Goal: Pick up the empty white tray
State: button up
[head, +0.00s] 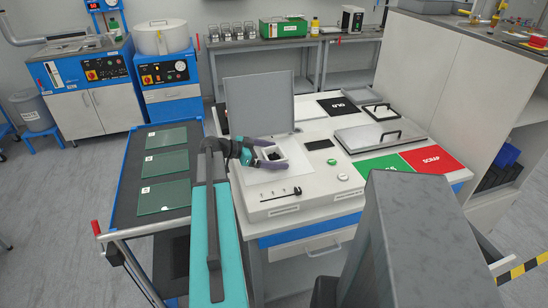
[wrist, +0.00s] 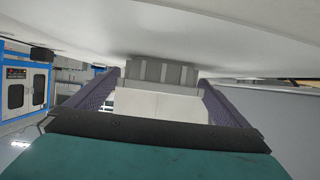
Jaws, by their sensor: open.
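A small white tray (head: 267,155) is at the machine's light plate in the head view, with a dark patch inside it that I cannot make out. My gripper (head: 268,154) reaches in from the left, its dark purple fingers open on either side of the tray. In the wrist view, my gripper (wrist: 160,86) has its fingers left and right of a pale block-like part, seemingly the tray (wrist: 160,103). A grey ribbed part (wrist: 162,72) shows just beyond it. I cannot tell whether the fingers touch the tray.
The machine's grey lid (head: 258,103) stands open behind. Green (head: 385,169) and red "SCRAP" (head: 433,160) areas and handled covers (head: 382,134) are to the right. A trolley with green plates (head: 165,138) stands left.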

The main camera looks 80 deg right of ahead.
jog(key=shift+c, duration=0.3)
jog(key=c, duration=1.2)
jog(key=shift+o, duration=0.2)
jog(key=shift+r, duration=0.15)
jog(key=shift+r+b, duration=0.7)
jog(key=shift+r, duration=0.65)
jog(key=shift+a+r, duration=0.1)
jog(key=shift+r, duration=0.2)
jog(key=s+a+b, duration=0.1)
jog(key=s+a, duration=0.1)
jog(key=a, duration=0.1)
jog(key=s+a+b, duration=0.1)
jog(key=s+a, duration=0.2)
jog(key=a, duration=0.1)
jog(key=s+a+r+b, duration=0.1)
jog(key=s+a, duration=0.1)
jog(key=a, duration=0.2)
jog(key=shift+s+a+r, duration=0.1)
jog(key=shift+s+a, duration=0.1)
jog(key=b, duration=0.2)
jog(key=shift+d+b, duration=0.2)
jog(key=shift+b, duration=0.15)
jog(key=b, duration=0.5)
jog(key=shift+s+a, duration=0.15)
jog(key=a+b, duration=0.1)
jog(key=b, duration=0.6)
jog(key=shift+s+a, duration=0.1)
jog(key=shift+s, duration=0.25)
